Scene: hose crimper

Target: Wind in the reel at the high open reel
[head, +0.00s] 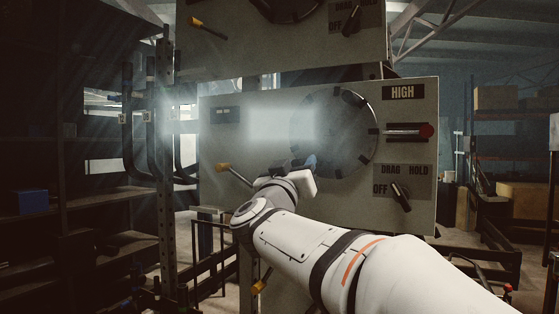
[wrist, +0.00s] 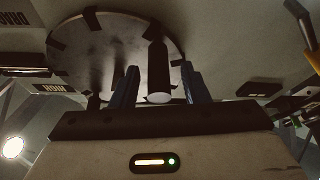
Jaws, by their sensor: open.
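The high reel is a round grey disc (head: 350,125) with dark clips around its rim, on a pale panel (head: 235,145) labelled HIGH. In the wrist view the disc (wrist: 90,55) fills the upper left, and a dark cylindrical handle (wrist: 157,72) with a pale end stands out from it. My gripper (wrist: 159,66) is open, with one blue finger on each side of the handle. Gaps show between handle and fingers. In the head view my gripper (head: 311,163) is at the disc's lower left, and the handle is hidden or lost in glare.
Right of the disc are a red-knobbed lever (head: 424,131) and a black selector (head: 400,197) marked OFF, DRAG and HOLD; its exact setting is unclear. A yellow-tipped lever (head: 224,168) sticks out at left. Another panel (head: 215,45) is above. Shelves (head: 75,190) stand left.

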